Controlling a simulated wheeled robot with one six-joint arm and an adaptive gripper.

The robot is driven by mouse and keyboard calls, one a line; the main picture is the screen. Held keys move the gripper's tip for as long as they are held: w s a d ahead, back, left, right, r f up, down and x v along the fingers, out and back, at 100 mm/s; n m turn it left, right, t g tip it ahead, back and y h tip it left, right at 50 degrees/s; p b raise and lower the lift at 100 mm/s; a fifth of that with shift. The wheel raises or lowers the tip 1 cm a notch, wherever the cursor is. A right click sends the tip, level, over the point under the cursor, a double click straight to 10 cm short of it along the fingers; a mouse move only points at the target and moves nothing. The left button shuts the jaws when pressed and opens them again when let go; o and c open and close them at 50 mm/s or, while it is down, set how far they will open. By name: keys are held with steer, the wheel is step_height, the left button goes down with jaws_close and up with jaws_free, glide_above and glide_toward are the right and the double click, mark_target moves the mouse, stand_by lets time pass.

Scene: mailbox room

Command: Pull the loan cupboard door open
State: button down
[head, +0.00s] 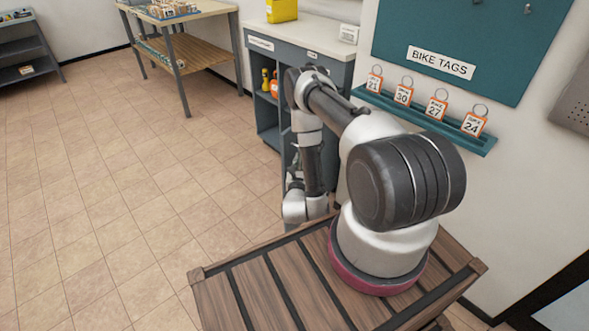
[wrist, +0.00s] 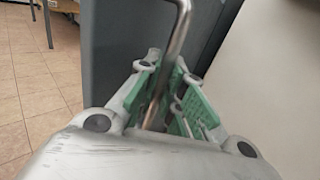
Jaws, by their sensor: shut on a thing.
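The grey-blue cupboard (head: 342,76) with a pale top stands beyond my arm in the head view. Its front shows open shelves at the left; the rest is largely hidden by my arm. In the wrist view, a bent metal bar handle (wrist: 179,32) stands in front of a dark grey panel (wrist: 118,50), which looks like the door. My gripper (wrist: 166,85) is shut on this handle, with green pads on both sides of it. In the head view my arm hides the handle and fingertips. I cannot tell how far the door stands open.
Bottles (head: 273,86) stand on the open shelf, and a yellow container (head: 282,10) stands on top. A rail (head: 425,119) with bike tags is on the right wall. A wooden bench (head: 187,51) stands farther back. The tiled floor (head: 120,190) at left is clear.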

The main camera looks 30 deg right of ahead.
steer(key=shift+s+d+r, duration=0.1)
steer(key=shift+d, duration=0.15)
steer(key=c, duration=1.5)
jaws_free()
